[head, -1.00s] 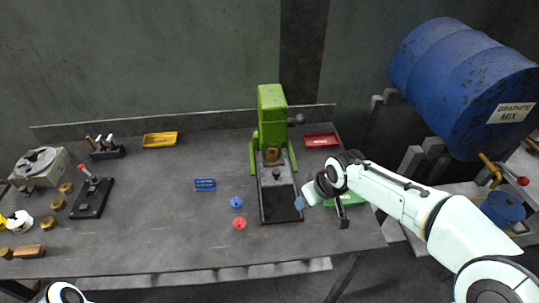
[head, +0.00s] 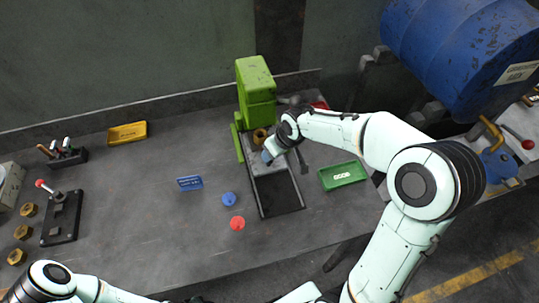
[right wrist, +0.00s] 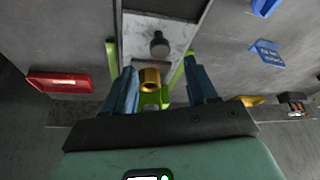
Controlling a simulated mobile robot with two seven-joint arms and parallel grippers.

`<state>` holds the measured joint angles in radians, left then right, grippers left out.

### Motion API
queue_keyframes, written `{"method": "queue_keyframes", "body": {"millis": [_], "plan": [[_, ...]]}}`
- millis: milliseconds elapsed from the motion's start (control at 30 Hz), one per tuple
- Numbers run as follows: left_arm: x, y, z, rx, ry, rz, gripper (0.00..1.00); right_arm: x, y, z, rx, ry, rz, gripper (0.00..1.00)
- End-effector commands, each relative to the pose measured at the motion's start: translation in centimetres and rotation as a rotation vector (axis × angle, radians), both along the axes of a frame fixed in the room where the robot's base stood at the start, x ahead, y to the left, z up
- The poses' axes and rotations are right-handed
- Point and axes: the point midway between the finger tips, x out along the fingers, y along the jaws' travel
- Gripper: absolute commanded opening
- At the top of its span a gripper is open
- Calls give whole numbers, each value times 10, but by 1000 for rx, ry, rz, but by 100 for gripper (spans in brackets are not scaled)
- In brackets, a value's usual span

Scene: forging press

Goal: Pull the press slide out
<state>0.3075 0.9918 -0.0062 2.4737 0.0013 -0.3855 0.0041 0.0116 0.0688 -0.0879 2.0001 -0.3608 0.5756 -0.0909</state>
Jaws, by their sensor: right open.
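The green press (head: 256,90) stands at the back of the bench. Its slide is a light grey plate (head: 267,166), with a dark rail bed (head: 278,196) running toward the front. In the right wrist view the slide plate (right wrist: 158,22) carries a dark round knob (right wrist: 159,44) and a brass cylinder (right wrist: 150,78). My right gripper (head: 270,155) is over the slide, in front of the press; its blue fingers (right wrist: 161,65) are open, with the brass cylinder showing between them and the knob beyond the tips. I see no grip on the knob. My left gripper is out of view.
A green tray (head: 343,175) lies right of the rail bed and a red tray (right wrist: 65,83) is beside the press. A blue sign (head: 189,183), a blue piece (head: 228,199) and a red piece (head: 237,223) lie to the left. A blue drum (head: 455,50) is at the right.

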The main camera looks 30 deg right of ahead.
Motion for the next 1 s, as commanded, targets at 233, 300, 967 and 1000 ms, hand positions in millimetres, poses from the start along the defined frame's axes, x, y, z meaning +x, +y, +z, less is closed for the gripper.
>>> {"method": "queue_keyframes", "body": {"millis": [233,300,967,1000], "plan": [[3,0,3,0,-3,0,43,17,3,-42,-1,2,2,58],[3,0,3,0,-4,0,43,21,3,-49,-1,1,1,58],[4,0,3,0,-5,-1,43,25,4,-59,0,-2,1,0],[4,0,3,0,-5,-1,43,25,4,-59,0,-2,1,0]]}}
